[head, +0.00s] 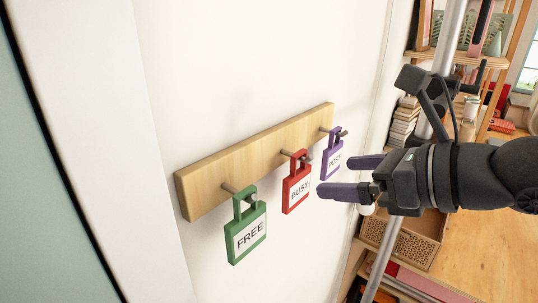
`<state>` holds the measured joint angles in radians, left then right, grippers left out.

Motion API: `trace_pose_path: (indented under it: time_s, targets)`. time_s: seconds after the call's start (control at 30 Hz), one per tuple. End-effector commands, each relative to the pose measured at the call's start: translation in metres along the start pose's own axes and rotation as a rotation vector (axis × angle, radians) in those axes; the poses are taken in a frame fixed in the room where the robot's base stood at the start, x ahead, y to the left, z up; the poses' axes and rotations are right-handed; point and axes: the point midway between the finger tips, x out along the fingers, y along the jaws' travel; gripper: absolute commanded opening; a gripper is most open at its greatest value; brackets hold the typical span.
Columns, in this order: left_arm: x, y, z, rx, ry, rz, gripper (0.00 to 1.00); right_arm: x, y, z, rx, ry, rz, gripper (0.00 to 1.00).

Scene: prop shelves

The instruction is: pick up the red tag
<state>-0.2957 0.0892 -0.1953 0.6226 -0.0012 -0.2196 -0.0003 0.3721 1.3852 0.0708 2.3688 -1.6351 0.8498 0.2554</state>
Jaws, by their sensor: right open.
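The red tag (297,189) reads BUSY and hangs by its loop from the middle peg of a wooden board (235,160) on the white wall. A green tag (246,230) reading FREE hangs on the left peg. A purple tag (331,155) hangs on the right peg, its word partly readable. My right gripper (335,177) comes in from the right with its two purple fingers apart and empty. Its fingertips point left toward the red tag, just right of it in the picture and beside the purple tag. My left gripper is not in view.
A white wall (220,70) lies behind the board, with a door frame at the left. At the right, behind my arm, stand shelves with stacked books (404,122) and a wooden crate (420,245). A pale metal pole (447,45) rises there. The space left of the tags is clear.

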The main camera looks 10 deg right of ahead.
Motion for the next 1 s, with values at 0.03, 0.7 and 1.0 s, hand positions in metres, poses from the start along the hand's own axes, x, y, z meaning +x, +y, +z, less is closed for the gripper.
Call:
trace_pose_path:
  time_s: [0.03,0.7,1.0]
  targets:
    - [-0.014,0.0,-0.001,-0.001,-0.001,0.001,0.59,0.003,0.001,0.007,0.0,-0.002,0.002,1.0]
    - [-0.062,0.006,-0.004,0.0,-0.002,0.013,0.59,0.096,0.005,-0.008,0.001,-0.001,0.007,1.0]
    - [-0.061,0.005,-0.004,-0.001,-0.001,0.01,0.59,0.096,0.005,-0.009,0.001,-0.001,0.007,0.62]
